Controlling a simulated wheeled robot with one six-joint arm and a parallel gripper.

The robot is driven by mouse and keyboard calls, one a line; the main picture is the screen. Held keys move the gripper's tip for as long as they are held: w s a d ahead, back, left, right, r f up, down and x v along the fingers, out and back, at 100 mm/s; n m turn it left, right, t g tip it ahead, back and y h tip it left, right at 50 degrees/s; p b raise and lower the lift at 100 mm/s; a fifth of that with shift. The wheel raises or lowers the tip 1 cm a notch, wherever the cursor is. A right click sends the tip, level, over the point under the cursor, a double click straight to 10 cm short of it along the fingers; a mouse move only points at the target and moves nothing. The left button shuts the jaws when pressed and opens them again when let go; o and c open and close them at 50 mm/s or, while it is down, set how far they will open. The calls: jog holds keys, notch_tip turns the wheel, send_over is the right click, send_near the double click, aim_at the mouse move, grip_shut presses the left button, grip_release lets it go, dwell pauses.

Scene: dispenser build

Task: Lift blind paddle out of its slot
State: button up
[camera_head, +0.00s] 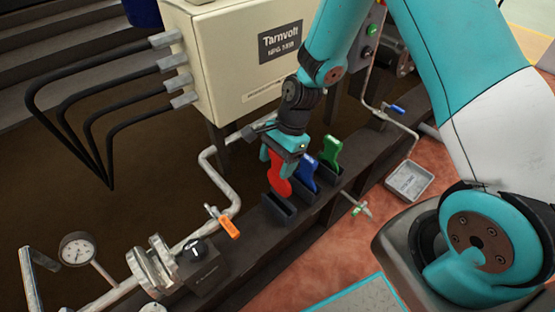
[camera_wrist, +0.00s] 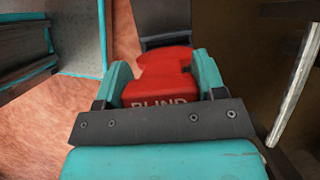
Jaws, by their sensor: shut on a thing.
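The red blind paddle (camera_head: 278,177) stands upright at the left end of a row of dark slots, with its lower end at or in its black slot holder (camera_head: 279,208). In the wrist view the red paddle (camera_wrist: 160,83), lettered "BLIND", sits between the two teal fingers. My gripper (camera_head: 280,158) is shut on its upper part from above. I cannot tell whether the paddle's lower end is still inside the slot. A blue paddle (camera_head: 307,172) and a green paddle (camera_head: 330,151) stand in the slots to the right.
An orange-handled valve (camera_head: 229,227) and a black-knobbed box (camera_head: 203,266) are to the left along the beam. A pressure gauge (camera_head: 77,249) is at far left. A grey tray (camera_head: 409,181) lies on the red floor. The Tarnvolt cabinet (camera_head: 235,60) stands behind.

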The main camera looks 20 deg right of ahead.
jog(key=shift+r, duration=0.35)
notch_tip(320, 180, up, 5)
jog(key=p, duration=0.5)
jog(key=shift+p, duration=0.3)
